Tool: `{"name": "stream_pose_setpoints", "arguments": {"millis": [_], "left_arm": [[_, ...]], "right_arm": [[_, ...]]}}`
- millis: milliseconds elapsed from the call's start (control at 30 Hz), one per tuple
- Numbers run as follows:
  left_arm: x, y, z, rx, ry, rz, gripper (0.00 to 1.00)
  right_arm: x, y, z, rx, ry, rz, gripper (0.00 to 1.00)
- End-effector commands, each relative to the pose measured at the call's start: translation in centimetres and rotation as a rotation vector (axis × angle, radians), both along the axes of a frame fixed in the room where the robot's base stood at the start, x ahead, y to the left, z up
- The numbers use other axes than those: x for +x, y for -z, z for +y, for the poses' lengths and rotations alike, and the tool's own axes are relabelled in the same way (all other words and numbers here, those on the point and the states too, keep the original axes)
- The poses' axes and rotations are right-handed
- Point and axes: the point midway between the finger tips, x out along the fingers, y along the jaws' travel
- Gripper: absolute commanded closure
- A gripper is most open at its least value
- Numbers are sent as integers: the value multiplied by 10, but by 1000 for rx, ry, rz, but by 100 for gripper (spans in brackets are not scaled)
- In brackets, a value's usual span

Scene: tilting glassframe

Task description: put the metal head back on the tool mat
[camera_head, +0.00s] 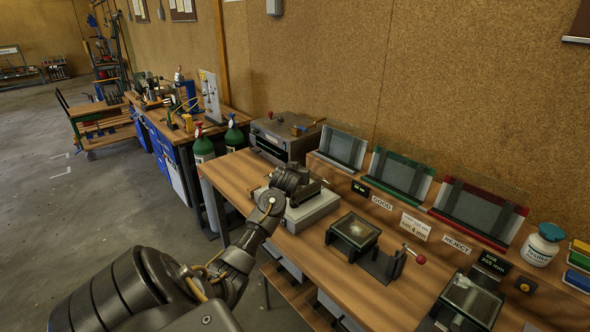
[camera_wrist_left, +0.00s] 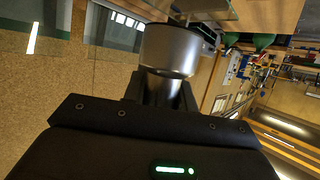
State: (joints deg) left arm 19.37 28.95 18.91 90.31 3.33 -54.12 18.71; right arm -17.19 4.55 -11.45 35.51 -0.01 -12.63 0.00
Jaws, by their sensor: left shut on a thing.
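My left gripper (camera_wrist_left: 165,88) is shut on the metal head (camera_wrist_left: 170,52), a silvery cylinder with a wide rim that sticks out beyond the fingers in the left wrist view. In the head view my left gripper (camera_head: 308,188) is over a light grey box (camera_head: 312,211) on the wooden bench; my own wrist hides most of what it holds. I cannot tell whether the metal head touches anything. I cannot make out the tool mat in either view. My right gripper is not in view.
A dark glass-topped fixture (camera_head: 356,232) with a red-knobbed lever (camera_head: 420,260) stands to the right on the bench (camera_head: 335,285). Green and red framed racks (camera_head: 400,178) line the back. A grey metal unit (camera_head: 283,138) stands behind my gripper. A white jar (camera_head: 541,245) is far right.

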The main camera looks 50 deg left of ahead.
Motion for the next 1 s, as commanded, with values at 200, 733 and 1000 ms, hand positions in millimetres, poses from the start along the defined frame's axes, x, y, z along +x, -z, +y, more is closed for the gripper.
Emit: {"name": "stream_pose_setpoints", "arguments": {"millis": [200, 733, 1000], "left_arm": [[7, 14, -59, 6, 89, 1, 100], [18, -14, -288, -1, 425, -9, 100], [7, -48, -360, -1, 544, -9, 100]], "right_arm": [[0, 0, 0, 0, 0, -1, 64], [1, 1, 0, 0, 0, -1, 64], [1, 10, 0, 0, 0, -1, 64]]}}
